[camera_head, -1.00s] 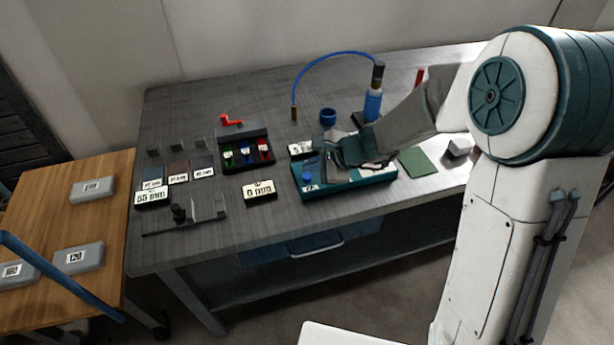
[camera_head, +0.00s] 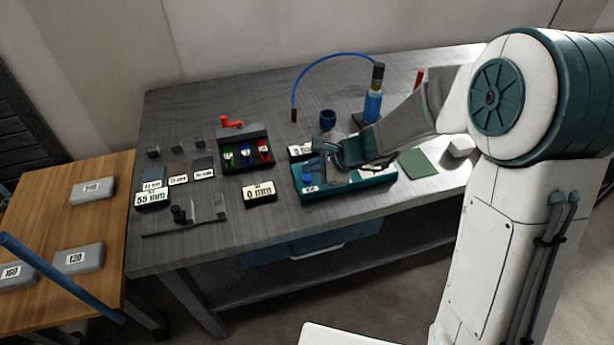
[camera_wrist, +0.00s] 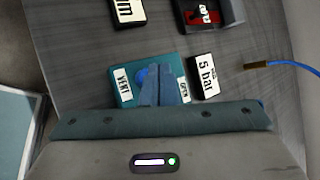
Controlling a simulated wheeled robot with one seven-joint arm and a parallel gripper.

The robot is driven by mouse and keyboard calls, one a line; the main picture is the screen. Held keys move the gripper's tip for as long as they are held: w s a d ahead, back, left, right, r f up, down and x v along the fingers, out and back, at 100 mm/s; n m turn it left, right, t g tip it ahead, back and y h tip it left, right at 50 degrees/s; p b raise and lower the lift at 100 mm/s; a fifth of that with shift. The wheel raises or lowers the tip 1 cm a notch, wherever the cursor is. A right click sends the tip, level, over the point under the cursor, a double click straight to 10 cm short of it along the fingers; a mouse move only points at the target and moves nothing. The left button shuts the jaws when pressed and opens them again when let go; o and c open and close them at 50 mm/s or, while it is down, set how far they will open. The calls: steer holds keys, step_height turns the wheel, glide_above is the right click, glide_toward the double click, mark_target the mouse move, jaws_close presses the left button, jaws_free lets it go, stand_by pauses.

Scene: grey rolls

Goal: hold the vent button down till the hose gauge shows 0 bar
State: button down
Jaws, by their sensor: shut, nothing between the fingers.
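The teal vent box (camera_head: 350,184) lies on the grey bench under my gripper (camera_head: 316,162). Its blue button (camera_wrist: 140,76) shows in the wrist view beside the VENT label (camera_wrist: 124,85), partly covered by my fingers. The button also shows in the head view (camera_head: 308,179). My gripper (camera_wrist: 161,70) is shut and empty, its tips just beside the button. I cannot tell whether they touch it. The hose gauge (camera_wrist: 203,76) reads 5 bar in the wrist view. An OPEN label (camera_wrist: 184,90) sits on the box on the other side of my fingers.
A blue hose (camera_head: 335,55) arcs behind the box towards a blue bottle (camera_head: 373,106). A blue ring (camera_head: 328,118) stands behind.

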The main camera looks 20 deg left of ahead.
mark_target(311, 179)
steer(key=shift+f, duration=0.15)
stand_by(0.6)
steer(key=shift+f+b, duration=0.3)
steer(key=shift+b, duration=0.35)
steer(key=shift+f+b, duration=0.55)
steer(key=shift+b, duration=0.05)
stand_by(0.4)
steer(key=shift+r, duration=0.1)
stand_by(2.8)
steer(key=shift+r+p, duration=0.75)
steer(key=shift+r, duration=0.15)
steer(key=shift+r, duration=0.1)
steer(key=shift+r+p, duration=1.95)
steer(key=shift+r, duration=0.5)
